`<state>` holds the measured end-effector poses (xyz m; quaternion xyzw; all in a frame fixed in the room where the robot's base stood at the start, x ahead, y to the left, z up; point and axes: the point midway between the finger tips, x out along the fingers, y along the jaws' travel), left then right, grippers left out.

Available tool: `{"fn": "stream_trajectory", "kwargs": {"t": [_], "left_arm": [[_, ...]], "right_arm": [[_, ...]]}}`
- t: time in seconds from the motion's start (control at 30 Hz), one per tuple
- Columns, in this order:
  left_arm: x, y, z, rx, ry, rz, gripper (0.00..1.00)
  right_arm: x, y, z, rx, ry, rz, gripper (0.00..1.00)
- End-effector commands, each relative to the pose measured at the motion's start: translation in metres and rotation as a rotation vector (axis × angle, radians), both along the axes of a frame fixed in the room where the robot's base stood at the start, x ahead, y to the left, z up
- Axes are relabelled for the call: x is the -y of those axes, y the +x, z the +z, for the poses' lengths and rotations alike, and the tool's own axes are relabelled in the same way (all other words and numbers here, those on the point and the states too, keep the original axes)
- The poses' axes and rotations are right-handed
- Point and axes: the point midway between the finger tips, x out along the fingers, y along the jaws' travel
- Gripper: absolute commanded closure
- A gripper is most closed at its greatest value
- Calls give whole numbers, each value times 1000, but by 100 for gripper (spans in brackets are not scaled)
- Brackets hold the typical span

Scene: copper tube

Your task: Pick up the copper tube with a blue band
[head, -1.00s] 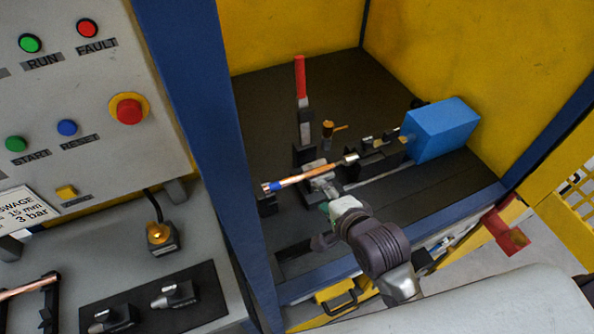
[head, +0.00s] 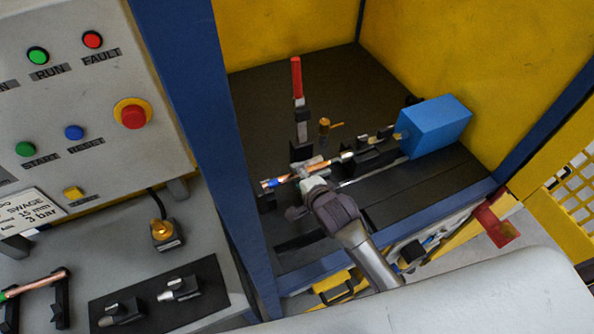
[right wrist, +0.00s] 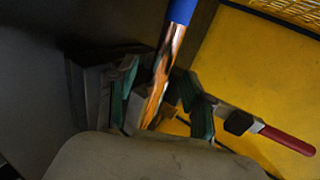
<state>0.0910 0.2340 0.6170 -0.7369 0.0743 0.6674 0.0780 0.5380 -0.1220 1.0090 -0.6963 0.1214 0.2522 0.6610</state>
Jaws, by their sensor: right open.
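The copper tube with a blue band (head: 330,164) lies across the clamp fixture inside the yellow-walled cell, its blue band at the left end. My right gripper (head: 311,178) is at the middle of the tube and hides part of it. In the right wrist view the tube (right wrist: 166,68) runs between the two green-padded fingers (right wrist: 160,97), with the blue band at the top. The fingers are open, one on each side of the tube. My left gripper is not in view.
A red-handled lever (head: 296,80) stands behind the tube. A brass fitting (head: 325,126) and a blue box (head: 436,127) are to its right. A blue post (head: 205,150) divides the cell from the control panel. A green-banded tube (head: 38,284) rests on a rack at lower left.

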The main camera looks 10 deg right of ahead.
Motion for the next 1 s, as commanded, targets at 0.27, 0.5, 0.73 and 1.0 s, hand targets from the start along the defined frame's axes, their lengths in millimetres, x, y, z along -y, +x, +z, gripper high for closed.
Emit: {"fn": "stream_trajectory", "kwargs": {"t": [0.27,0.5,0.73,1.0], "left_arm": [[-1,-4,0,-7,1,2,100],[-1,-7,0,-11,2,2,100],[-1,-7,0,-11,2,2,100],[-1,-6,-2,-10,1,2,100]], "right_arm": [[0,2,-2,0,-1,0,48],[0,2,-1,0,-1,0,88],[0,2,-1,1,-1,0,100],[0,2,2,2,0,0,100]]}}
